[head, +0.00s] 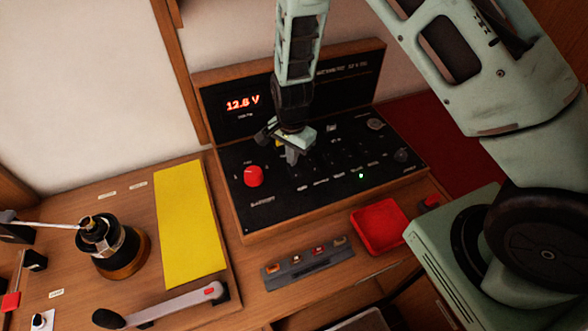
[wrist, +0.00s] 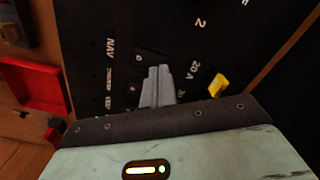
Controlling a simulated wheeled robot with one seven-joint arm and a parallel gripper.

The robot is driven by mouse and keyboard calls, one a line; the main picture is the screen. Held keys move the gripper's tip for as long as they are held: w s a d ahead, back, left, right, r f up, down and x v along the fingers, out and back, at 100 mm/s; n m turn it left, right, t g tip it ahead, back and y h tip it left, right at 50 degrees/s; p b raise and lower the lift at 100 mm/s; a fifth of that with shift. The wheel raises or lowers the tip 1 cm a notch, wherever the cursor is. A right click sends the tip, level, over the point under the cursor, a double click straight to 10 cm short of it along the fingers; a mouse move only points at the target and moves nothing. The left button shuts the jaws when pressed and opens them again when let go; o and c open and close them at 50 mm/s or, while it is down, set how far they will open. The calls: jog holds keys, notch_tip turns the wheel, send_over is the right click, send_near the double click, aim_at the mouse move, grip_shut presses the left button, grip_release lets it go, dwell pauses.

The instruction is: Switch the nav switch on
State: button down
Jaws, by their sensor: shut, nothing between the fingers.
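The black switch panel (head: 330,185) holds a row of small dark toggles and printed labels. In the wrist view a NAV label (wrist: 110,48) is printed on the panel, up and left of my fingertips. My gripper (head: 291,155) is over the panel's upper middle, pointing down; its grey fingers also show in the wrist view (wrist: 157,88), closed together and empty. The nav switch itself is not clear in either view; my fingers may cover it. I cannot tell whether the fingers touch the panel.
A red knob (head: 253,176) stands on the panel's left, and a green light (head: 361,175) glows on its right. A display (head: 243,102) reads 12.6 V. In front are a red tray (head: 379,226) and a grey strip (head: 308,262). A yellow sheet (head: 188,222) lies left.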

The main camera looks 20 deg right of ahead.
jog(key=shift+f+b, duration=0.6)
jog(key=shift+f, duration=0.3)
jog(key=shift+r, duration=0.1)
jog(key=shift+r+p, duration=2.8)
jog(key=shift+r, duration=0.75)
jog(key=s+a+r+n+y+b, duration=0.1)
jog(key=s+a+r+n+b, duration=0.3)
jog(key=s+n, duration=0.15)
jog(key=s+a+r+n+y+b, duration=0.1)
jog(key=s+a+r+n+b, duration=0.35)
jog(key=s, duration=0.25)
jog(key=s+d+r+n+h+b, duration=0.1)
jog(key=s+d+n+b, duration=0.1)
jog(key=s+n+b, duration=0.3)
jog(key=s+n, duration=0.4)
jog(key=s, duration=0.4)
jog(key=shift+s+r+n, duration=0.25)
jog(key=shift+s+n, duration=0.05)
jog(key=shift+n, duration=0.1)
